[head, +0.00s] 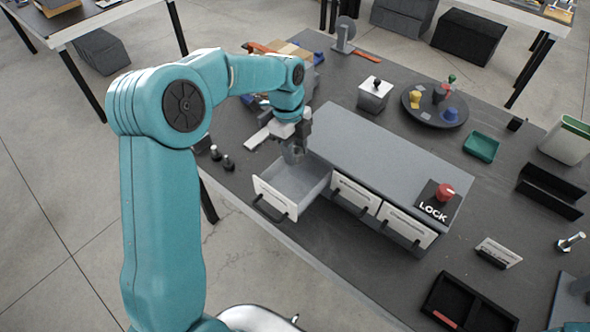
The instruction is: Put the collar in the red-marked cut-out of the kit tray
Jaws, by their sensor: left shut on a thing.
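My left gripper (293,146) is over the back left part of the open drawer (305,184). It is shut on a small grey ring-like piece, which looks like the collar (293,155); the fingers hide part of it. I cannot tell whether the piece touches the drawer. The kit tray (483,308) is black, with dark cut-outs, at the bottom right. A red mark (445,320) lies along its front left cut-out. My right gripper is not seen.
The grey drawer cabinet (385,150) has two more drawers, which look shut, and a red knob (445,191) on a LOCK plate. A white card holder (498,252) stands behind the kit tray. A round dark tray (435,106) carries several small items. A green bin (481,147) is at right.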

